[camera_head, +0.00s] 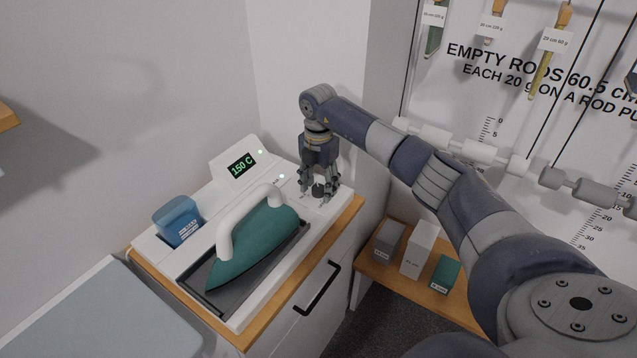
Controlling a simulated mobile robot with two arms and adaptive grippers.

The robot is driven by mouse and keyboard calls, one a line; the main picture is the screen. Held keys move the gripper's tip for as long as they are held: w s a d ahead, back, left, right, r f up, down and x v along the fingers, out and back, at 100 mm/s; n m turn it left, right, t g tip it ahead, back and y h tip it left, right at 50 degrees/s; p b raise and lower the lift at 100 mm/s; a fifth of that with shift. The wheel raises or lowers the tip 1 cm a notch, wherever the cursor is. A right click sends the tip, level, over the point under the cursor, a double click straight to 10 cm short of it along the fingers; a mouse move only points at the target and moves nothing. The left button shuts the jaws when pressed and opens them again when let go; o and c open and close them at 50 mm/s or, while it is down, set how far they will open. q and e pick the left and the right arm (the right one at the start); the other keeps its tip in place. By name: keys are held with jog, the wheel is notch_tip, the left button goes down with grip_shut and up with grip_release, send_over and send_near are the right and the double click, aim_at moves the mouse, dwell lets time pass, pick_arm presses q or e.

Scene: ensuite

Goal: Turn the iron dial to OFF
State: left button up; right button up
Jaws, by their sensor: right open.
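The dial's marking is partly hidden by the fingers and too small to read. The teal iron (243,254) with a white handle rests on a dark plate left of the gripper. A display (241,165) at the back reads 150 C. My left gripper is not in view.
A blue water tank (178,219) stands at the station's left. A wooden-topped cabinet with a black handle (318,289) is below. Small boxes (419,250) sit on a low shelf at right. An ironing board (95,315) lies at lower left. A wall is close behind.

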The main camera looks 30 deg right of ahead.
jog(key=c, duration=1.1)
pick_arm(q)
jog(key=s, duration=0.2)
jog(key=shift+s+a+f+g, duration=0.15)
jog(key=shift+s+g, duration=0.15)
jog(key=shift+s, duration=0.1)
pick_arm(e)
jog(key=shift+o, duration=0.2)
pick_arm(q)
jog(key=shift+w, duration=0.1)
